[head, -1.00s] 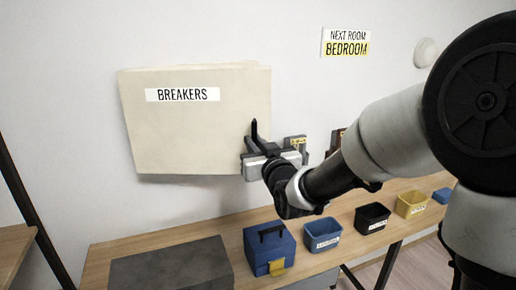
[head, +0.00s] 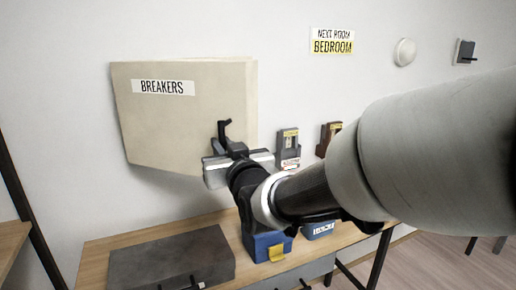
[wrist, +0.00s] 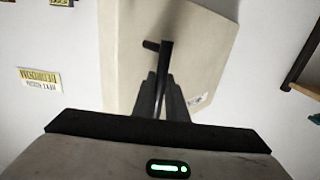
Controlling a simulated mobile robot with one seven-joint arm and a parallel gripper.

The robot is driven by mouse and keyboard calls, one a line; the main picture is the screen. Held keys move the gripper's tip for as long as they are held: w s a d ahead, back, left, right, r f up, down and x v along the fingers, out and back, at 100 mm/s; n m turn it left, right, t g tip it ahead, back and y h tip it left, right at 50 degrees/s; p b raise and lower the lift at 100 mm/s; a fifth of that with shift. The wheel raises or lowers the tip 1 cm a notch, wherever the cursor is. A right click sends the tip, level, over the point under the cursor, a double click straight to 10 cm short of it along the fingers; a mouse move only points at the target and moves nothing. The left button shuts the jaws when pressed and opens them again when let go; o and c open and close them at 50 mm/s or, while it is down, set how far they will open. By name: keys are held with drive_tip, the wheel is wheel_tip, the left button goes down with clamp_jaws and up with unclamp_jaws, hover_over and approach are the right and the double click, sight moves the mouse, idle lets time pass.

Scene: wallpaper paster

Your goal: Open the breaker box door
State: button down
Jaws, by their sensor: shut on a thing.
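The cream breaker box (head: 254,85) is mounted on the wall, and its front door (head: 175,125) carries a BREAKERS label. The door's right side seems to stand slightly out from the box, but I cannot tell the gap exactly. A dark handle (head: 224,127) sits near the door's right edge. My gripper (head: 221,144) is shut on this handle. In the wrist view, the door (wrist: 190,45) appears turned over, and the handle (wrist: 164,65) rises between my gripper's fingers (wrist: 161,100). My arm hides part of the wall and bench.
A wooden bench (head: 100,254) runs below, with a dark grey case (head: 172,252), a blue toolbox (head: 265,246) and a blue bin (head: 318,230). Small wall units (head: 289,146) hang right of the box. A dark shelf post (head: 28,210) stands at left, with free wall beside the box.

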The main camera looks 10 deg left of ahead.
drive_tip(key=shift+s+a, duration=0.3)
drive_tip(key=shift+s, duration=0.05)
drive_tip(key=c, duration=1.8)
unclamp_jaws()
drive_tip(key=shift+o, duration=0.2)
drive_tip(key=shift+d, duration=0.15)
